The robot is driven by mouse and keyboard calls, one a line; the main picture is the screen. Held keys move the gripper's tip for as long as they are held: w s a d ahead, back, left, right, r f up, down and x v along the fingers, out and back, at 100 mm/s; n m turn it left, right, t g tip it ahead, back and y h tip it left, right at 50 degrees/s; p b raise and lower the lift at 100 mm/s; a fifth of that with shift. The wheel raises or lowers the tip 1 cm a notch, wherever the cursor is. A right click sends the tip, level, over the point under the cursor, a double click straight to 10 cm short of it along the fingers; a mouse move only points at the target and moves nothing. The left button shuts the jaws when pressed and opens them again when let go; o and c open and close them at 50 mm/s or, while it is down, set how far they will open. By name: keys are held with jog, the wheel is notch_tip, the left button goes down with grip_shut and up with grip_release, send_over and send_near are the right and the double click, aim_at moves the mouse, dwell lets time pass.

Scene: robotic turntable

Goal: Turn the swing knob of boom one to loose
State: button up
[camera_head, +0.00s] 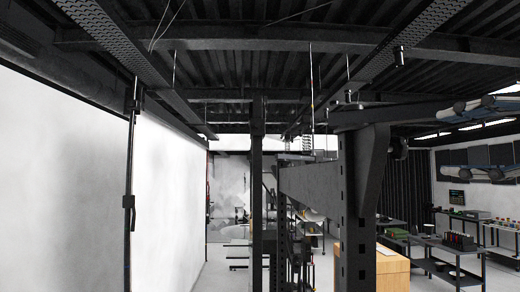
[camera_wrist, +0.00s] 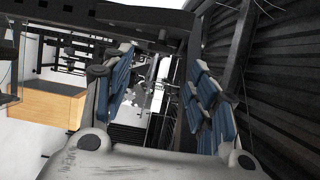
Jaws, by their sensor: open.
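My gripper (camera_wrist: 160,88) shows in the wrist view with its two blue-padded fingers wide apart and nothing between them. A heavy dark post (camera_head: 360,205) stands right of centre in the head view, with a dark horizontal arm (camera_head: 430,112) reaching right from its top. A small dark round piece (camera_head: 398,148) sits under that arm, beside the post. I cannot tell whether it is the swing knob, or which part is boom one. No knob marking or setting can be read. Where my gripper is relative to the knob cannot be told.
A wooden box (camera_head: 393,270) stands behind the post and also shows in the wrist view (camera_wrist: 45,103). Shelving tables (camera_head: 450,250) are at the right. A thin dark pole (camera_head: 129,170) stands before a white wall at the left. Dark beams (camera_head: 280,40) cross the ceiling.

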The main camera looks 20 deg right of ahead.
aim_at(406, 149)
jog(key=w, duration=0.3)
jog(key=w+a+p, duration=0.1)
jog(key=w, duration=0.5)
jog(key=shift+w+a, duration=0.1)
jog(key=shift+a, duration=0.05)
jog(key=shift+c, duration=0.2)
jog(key=c, duration=1)
